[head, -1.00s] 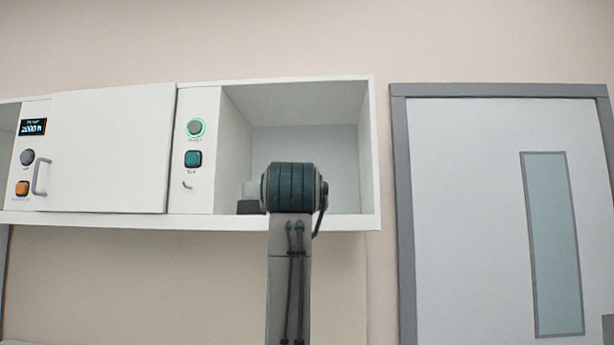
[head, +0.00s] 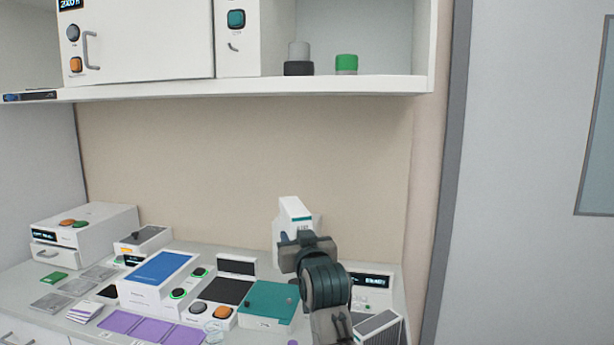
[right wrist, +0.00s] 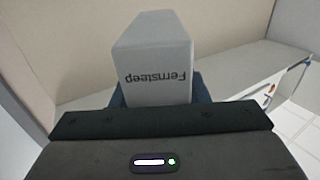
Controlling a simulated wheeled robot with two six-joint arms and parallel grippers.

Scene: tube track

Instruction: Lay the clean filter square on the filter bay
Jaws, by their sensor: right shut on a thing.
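My right gripper (head: 296,238) is shut on a white carton (head: 293,212) with a teal stripe, above the back of the counter. In the right wrist view the carton (right wrist: 156,65) stands between the dark blue fingers and reads "Fernsteep" upside down. Several flat grey squares (head: 52,302) lie at the counter's left, and purple squares (head: 155,331) lie at the front. I cannot tell which piece is the clean filter square, nor which spot is the filter bay. My left gripper is not in view.
The counter is crowded: a white drawer unit (head: 85,228), a blue-topped box (head: 158,268), dark panels (head: 225,290) and a teal-lidded box (head: 268,302). The wall between is bare.

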